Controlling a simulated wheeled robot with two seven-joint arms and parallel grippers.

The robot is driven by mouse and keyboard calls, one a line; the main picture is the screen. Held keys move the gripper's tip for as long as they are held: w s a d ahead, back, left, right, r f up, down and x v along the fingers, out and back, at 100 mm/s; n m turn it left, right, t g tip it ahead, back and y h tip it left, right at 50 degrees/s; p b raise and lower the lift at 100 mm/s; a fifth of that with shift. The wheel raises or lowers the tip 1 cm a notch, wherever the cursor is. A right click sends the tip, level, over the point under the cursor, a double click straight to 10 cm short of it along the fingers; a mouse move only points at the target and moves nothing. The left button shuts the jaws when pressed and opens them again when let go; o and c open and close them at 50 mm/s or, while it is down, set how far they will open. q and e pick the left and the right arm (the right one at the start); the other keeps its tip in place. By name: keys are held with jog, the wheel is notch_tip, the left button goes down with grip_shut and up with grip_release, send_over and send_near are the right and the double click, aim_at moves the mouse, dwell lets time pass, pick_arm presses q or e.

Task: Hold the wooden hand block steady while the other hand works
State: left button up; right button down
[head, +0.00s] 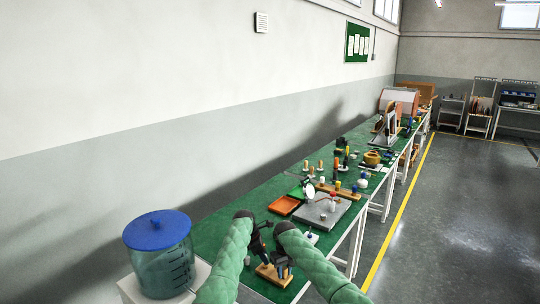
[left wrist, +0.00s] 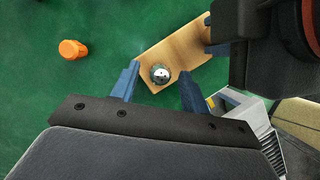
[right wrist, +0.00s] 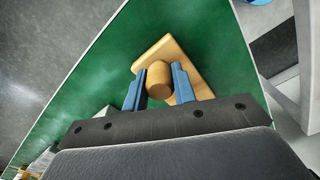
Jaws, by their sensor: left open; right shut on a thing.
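The wooden hand block (head: 267,273) lies flat on the green bench at the near end, partly hidden by my grippers. In the right wrist view the block (right wrist: 184,58) carries a round wooden post (right wrist: 159,82). My right gripper (right wrist: 166,68) is shut on that post, one blue finger on each side. In the left wrist view the block (left wrist: 190,33) carries a shiny metal ball-like piece (left wrist: 160,73). My left gripper (left wrist: 159,72) is open, its fingers on either side of this piece with gaps. The dark right gripper covers the block's right end there.
An orange piece (left wrist: 72,50) stands on the bench left of the block. An orange tray (head: 284,205) and a grey plate (head: 322,212) lie farther along. A blue-lidded container (head: 157,262) stands at the near left.

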pick_arm(q)
jog(key=shift+v, duration=1.45)
jog(key=v, duration=1.2)
